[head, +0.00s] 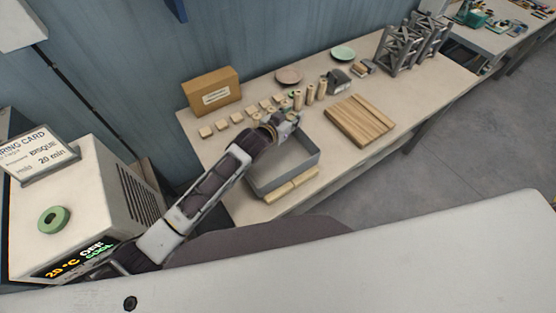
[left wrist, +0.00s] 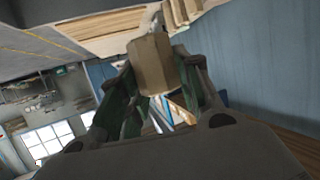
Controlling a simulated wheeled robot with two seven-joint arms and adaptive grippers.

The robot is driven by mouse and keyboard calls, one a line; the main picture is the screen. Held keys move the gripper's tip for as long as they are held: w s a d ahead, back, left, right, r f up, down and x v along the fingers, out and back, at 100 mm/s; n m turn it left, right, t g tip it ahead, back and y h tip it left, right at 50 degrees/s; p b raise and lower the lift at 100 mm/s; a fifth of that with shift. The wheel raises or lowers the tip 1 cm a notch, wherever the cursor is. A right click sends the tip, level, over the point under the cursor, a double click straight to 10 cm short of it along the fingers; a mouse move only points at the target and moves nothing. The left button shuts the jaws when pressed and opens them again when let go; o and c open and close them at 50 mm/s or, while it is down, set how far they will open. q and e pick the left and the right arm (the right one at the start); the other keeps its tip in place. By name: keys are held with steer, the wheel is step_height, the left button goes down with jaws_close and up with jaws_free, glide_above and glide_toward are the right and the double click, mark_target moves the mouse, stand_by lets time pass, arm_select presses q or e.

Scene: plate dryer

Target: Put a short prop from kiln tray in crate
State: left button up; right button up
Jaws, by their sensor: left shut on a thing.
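My left gripper (head: 291,119) is above the far rim of a grey open-topped container (head: 291,177), likely the crate, on the table. In the left wrist view, its dark green fingers are shut on a tan, faceted short prop (left wrist: 152,62). In the head view, the held prop is too small and covered to tell. Several tall tan props (head: 310,94) stand just beyond and right of the gripper. Several small tan blocks (head: 222,125) lie in rows to the left. I cannot tell which thing is the kiln tray. My right gripper is not in view.
A cardboard box (head: 212,91) stands at the back left. A slatted wooden board (head: 359,121) lies right of the container, and tan bars (head: 291,187) lie at its front. Pink (head: 289,76) and green (head: 343,53) plates and grey metal frames (head: 402,49) are farther back. The table's right front is clear.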

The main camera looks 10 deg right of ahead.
arm_select(q)
steer(key=shift+f+b, duration=1.6)
steer(key=shift+f, duration=0.2)
steer(key=shift+f+b, duration=1.25)
steer(key=shift+f, duration=0.1)
steer(key=shift+f+b, duration=1.8)
steer(key=shift+f, duration=0.05)
steer(key=shift+f, duration=0.55)
steer(key=o, duration=1.1)
steer(key=shift+c, duration=0.2)
